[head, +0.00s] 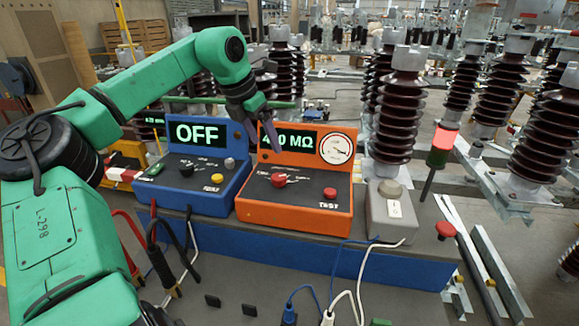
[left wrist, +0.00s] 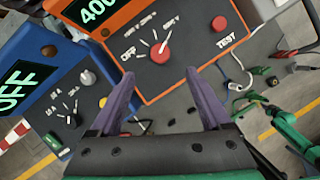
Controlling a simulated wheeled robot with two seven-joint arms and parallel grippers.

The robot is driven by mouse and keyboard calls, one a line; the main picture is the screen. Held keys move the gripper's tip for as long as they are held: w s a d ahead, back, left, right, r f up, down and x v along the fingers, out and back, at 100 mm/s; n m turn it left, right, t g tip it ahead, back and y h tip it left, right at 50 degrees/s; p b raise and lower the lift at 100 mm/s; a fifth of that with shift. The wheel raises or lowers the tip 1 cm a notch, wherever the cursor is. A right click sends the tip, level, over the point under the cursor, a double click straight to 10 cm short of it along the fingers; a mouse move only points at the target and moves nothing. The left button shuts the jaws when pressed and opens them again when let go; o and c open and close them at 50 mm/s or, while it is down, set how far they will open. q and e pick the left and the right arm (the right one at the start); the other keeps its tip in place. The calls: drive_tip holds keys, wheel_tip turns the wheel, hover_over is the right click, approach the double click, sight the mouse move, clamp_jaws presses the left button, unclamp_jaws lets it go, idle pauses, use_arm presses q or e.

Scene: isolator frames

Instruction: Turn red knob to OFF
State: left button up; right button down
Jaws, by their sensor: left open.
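The red knob (head: 279,181) sits on the sloped panel of the orange meter (head: 300,211), among white dial marks. In the left wrist view the red knob (left wrist: 160,53) has OFF printed to its left and voltage labels above; its pointer seems turned up-right, away from OFF. My left gripper (head: 264,122) is above and behind the panel in the head view, pointing down. In the left wrist view its purple fingers (left wrist: 159,74) are open and empty, with the knob just beyond the gap between the tips, apparently untouched.
A red TEST button (head: 330,193) is right of the knob. A blue unit (head: 200,197) showing OFF stands left of the meter. A grey box (head: 391,222) and red mushroom button (head: 445,230) are to the right. Cables hang in front; tall insulators stand behind.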

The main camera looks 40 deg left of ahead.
sight(278, 176)
use_arm(q)
drive_tip(key=p+x, duration=0.2)
drive_tip(key=x, duration=1)
drive_tip(key=shift+s, duration=0.15)
drive_tip(key=shift+f+p, duration=0.3)
drive_tip(key=shift+s+f, duration=0.1)
clamp_jaws()
use_arm(e)
drive_tip(key=s+r, duration=0.2)
drive_tip(key=shift+r, duration=0.3)
